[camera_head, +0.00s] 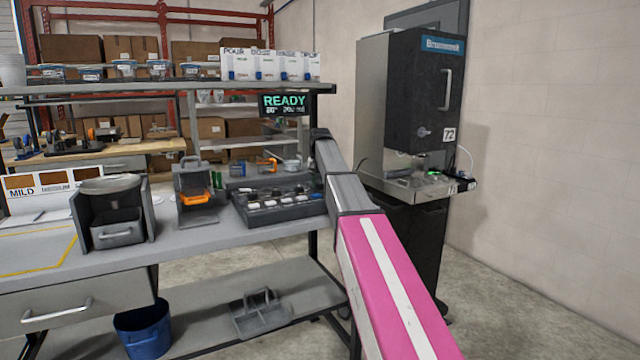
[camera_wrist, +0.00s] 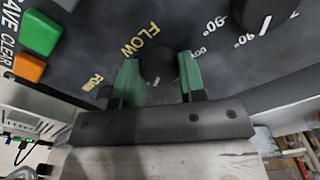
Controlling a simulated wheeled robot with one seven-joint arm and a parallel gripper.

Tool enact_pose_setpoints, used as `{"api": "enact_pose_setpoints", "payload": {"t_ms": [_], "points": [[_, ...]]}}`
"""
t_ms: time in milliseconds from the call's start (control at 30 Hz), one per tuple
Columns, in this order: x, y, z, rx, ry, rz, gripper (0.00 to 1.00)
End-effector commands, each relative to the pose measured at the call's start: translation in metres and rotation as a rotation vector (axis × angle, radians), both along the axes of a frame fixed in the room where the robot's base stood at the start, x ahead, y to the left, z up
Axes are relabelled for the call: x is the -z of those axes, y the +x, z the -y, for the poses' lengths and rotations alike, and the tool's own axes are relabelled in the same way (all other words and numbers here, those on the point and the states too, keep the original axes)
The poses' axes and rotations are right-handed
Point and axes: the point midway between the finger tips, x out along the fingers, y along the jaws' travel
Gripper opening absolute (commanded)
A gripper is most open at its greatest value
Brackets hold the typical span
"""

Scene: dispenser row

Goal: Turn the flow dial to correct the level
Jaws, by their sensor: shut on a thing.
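The flow dial (camera_wrist: 158,66) is a dark round knob on a dark panel in the wrist view, beside the yellow word FLOW. My gripper (camera_wrist: 160,72) has its green fingers on either side of the dial and is shut on it. The fingers hide part of the dial, and its pointer is not clear. In the head view my arm reaches toward the bench's right end; the fingers and dial cannot be made out there. A display (camera_head: 285,104) under the shelf reads READY, with a smaller line too small to read surely.
A second dark knob (camera_wrist: 262,10) with a white mark and a numbered scale is at the wrist view's upper right. A green button (camera_wrist: 40,33) and orange button (camera_wrist: 29,67) are at left. A black tray (camera_head: 240,211) and tall dispenser (camera_head: 425,90) flank my arm.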

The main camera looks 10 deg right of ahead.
Motion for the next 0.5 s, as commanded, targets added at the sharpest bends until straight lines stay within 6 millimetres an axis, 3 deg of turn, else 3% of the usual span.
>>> {"api": "enact_pose_setpoints", "payload": {"t_ms": [400,433,500], "points": [[-0.0005,0.0003,0.0001,0.009,0.0,0.001,0.14],[-0.0005,0.0003,0.0001,0.009,0.0,0.001,0.41],[-0.0005,0.0002,0.0,0.009,0.0,0.001,0.63]]}}
